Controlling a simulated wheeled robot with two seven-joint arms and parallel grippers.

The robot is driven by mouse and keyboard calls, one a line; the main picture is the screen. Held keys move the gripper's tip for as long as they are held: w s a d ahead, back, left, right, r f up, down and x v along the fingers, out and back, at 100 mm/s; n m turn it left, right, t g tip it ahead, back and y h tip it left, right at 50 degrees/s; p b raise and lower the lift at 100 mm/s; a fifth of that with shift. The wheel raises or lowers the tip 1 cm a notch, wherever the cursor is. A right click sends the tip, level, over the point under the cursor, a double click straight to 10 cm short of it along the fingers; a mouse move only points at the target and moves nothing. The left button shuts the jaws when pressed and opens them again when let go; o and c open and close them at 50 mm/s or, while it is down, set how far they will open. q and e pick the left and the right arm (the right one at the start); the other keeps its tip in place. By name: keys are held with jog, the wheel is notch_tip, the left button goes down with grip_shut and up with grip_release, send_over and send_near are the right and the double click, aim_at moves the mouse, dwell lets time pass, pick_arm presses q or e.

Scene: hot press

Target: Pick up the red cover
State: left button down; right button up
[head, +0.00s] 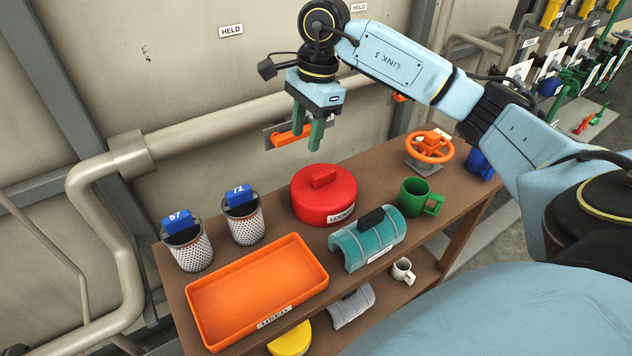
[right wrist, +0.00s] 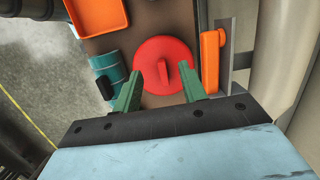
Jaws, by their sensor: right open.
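The red cover (head: 322,196) is a round lid with a raised bar handle on top and a white label on its front. It sits on the brown shelf top (head: 262,238), behind the teal ribbed half-cylinder cover. My right gripper (head: 305,133) is above the red cover, pointing down, open and empty, apart from it. In the right wrist view the red cover (right wrist: 152,62) lies beyond the two green fingers, with its handle between them in the picture. My left gripper is not in view.
The orange tray (head: 215,290), teal cover (head: 352,250), green mug (head: 411,199) and orange valve wheel (head: 430,157) stand close around. Two mesh baskets (head: 247,228) with blue tags stand left. An orange handle (head: 285,139) and pipe run along the wall behind.

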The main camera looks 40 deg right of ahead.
jog(key=d+h, duration=0.2)
jog(key=d, duration=0.3)
send_over(324, 172)
jog(key=shift+g, duration=0.3)
jog(key=f, duration=0.5)
jog(key=shift+d+f+b, duration=0.25)
jog(key=shift+f+b, duration=0.05)
jog(key=shift+b, duration=0.05)
jog(key=shift+a+f, duration=0.15)
jog(key=shift+f, duration=1.45)
jog(key=shift+a+f, duration=0.15)
jog(key=shift+f, duration=1.4)
grip_shut()
